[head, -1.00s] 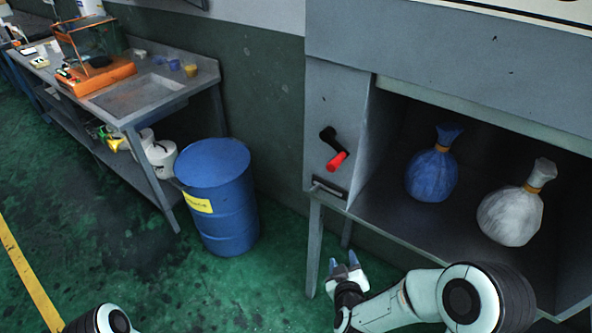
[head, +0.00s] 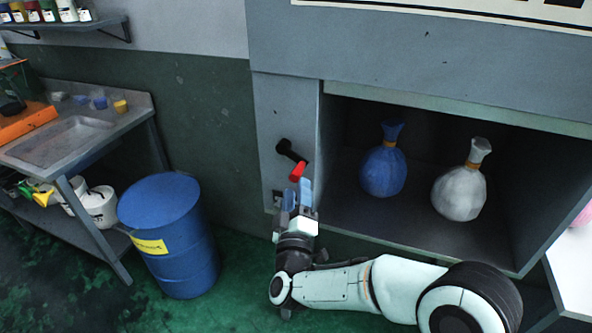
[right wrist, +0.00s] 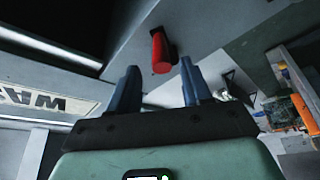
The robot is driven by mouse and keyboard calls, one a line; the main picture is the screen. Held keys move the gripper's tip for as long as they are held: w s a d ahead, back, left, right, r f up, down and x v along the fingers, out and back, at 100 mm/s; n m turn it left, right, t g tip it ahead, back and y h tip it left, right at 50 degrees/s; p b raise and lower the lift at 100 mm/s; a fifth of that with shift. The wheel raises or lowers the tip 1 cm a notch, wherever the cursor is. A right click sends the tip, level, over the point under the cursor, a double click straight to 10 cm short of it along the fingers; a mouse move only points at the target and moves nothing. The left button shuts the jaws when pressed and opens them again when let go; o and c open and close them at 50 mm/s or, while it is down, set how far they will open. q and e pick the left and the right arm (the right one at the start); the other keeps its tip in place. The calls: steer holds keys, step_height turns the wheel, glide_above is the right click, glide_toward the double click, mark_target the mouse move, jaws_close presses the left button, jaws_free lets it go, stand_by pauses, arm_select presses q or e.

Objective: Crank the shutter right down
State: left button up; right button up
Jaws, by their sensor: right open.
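The crank is a black arm (head: 288,149) on the grey side panel of the cabinet, with a red handle (head: 298,171) pointing down to the right. The red handle also shows in the right wrist view (right wrist: 161,53), beyond and between the fingertips. My right gripper (head: 298,190) is open and empty, just below the handle in the head view. Its blue fingers show in the right wrist view (right wrist: 158,80), apart on either side. The shutter is up, and its lower edge (head: 450,108) runs above the open cabinet bay. My left gripper is not in view.
A blue bag (head: 384,170) and a white bag (head: 460,190) stand in the open bay. A blue drum (head: 165,235) stands left of my right arm. A metal bench (head: 75,140) is at the far left. Green floor lies between.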

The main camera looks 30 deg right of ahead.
mark_target(297, 168)
steer(key=x, duration=0.6)
steer(key=shift+w+d+r+p, duration=0.1)
steer(key=shift+w+p, duration=0.25)
steer(key=shift+w, duration=0.05)
jaws_close()
